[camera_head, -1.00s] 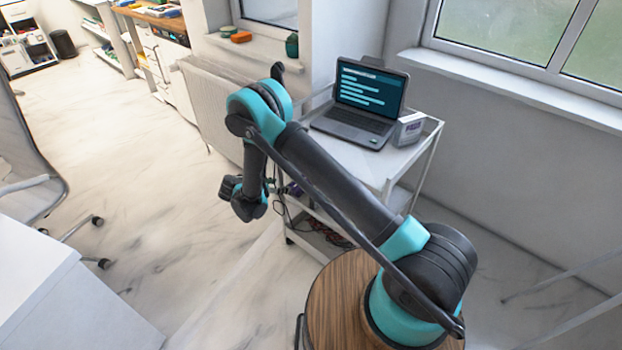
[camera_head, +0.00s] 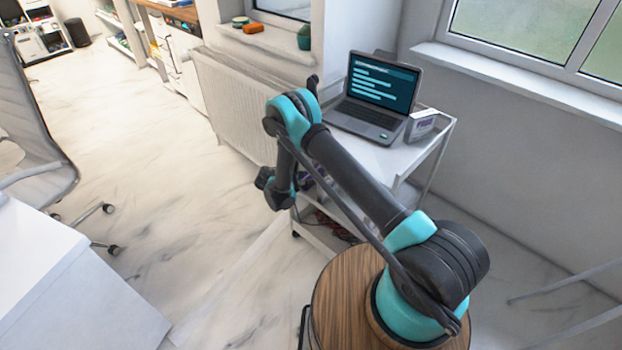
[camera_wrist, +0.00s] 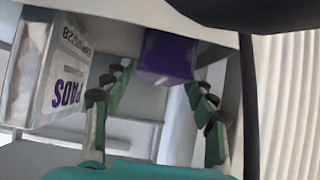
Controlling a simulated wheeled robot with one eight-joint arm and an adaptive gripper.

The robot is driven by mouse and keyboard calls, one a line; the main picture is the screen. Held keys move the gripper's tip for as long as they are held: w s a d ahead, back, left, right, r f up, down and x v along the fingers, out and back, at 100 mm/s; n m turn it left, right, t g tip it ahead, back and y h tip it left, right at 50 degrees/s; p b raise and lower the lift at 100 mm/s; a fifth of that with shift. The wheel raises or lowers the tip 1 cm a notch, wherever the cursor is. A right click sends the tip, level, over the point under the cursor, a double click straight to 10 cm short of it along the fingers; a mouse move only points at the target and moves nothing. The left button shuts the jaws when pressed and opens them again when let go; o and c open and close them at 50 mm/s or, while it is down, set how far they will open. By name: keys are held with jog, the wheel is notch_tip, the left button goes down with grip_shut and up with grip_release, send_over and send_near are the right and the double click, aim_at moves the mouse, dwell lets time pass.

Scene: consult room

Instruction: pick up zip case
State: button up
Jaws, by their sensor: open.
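A purple, box-like thing (camera_wrist: 168,57) is at the top middle of the wrist view, partly cut off by what is above it. It may be the zip case, but I cannot tell for sure. A bit of purple also shows on the trolley's shelf in the head view (camera_head: 306,181), mostly hidden behind my arm. My gripper (camera_wrist: 155,95) is open, its green, dark-tipped fingers apart on either side below the purple thing, with nothing held. In the head view my gripper hangs down beside the trolley, its fingers not clear.
A white box marked PADS (camera_wrist: 55,75) stands left in the wrist view.

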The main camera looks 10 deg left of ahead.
aim_at(311, 177)
jog(key=x, duration=0.5)
jog(key=c, duration=0.9)
